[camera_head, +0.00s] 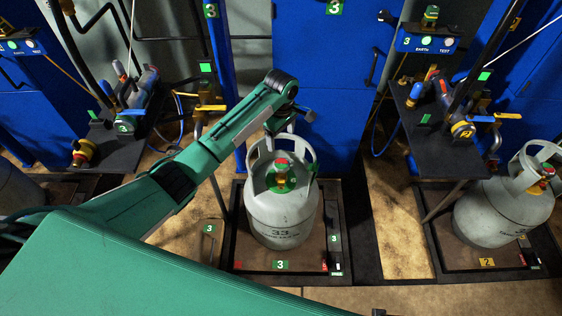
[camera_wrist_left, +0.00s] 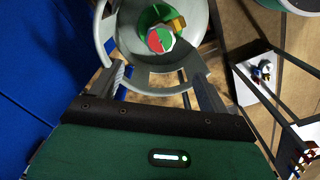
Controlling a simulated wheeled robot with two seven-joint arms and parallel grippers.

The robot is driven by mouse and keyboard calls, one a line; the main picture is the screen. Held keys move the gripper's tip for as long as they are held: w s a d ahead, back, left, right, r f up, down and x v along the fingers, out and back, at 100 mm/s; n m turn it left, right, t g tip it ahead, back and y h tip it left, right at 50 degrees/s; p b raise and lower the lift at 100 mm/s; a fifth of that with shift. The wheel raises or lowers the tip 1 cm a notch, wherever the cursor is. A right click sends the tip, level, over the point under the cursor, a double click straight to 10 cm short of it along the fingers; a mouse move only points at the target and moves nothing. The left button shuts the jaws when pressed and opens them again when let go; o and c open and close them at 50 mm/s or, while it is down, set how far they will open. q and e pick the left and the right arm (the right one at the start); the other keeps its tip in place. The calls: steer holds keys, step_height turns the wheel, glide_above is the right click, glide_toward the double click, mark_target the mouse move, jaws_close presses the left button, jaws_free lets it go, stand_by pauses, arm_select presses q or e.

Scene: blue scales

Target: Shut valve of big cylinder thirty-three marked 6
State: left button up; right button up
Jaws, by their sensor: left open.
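My right gripper is not in view.
Another grey cylinder (camera_head: 507,208) stands on the scale labelled 2 (camera_head: 487,263) at right. Black stands with hoses and yellow-handled fittings (camera_head: 125,125) flank the middle. A blue cabinet (camera_head: 325,105) rises behind the cylinder. Bare floor lies between the scales (camera_head: 395,225).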

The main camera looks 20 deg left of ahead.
mark_target(281, 164)
arm_select(q)
step_height(281, 164, down, 13)
steer(key=shift+f+b, duration=0.15)
steer(key=shift+b, duration=0.8)
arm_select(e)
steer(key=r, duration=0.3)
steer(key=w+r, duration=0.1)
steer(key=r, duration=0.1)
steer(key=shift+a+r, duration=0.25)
arm_select(q)
steer(key=c, duration=1)
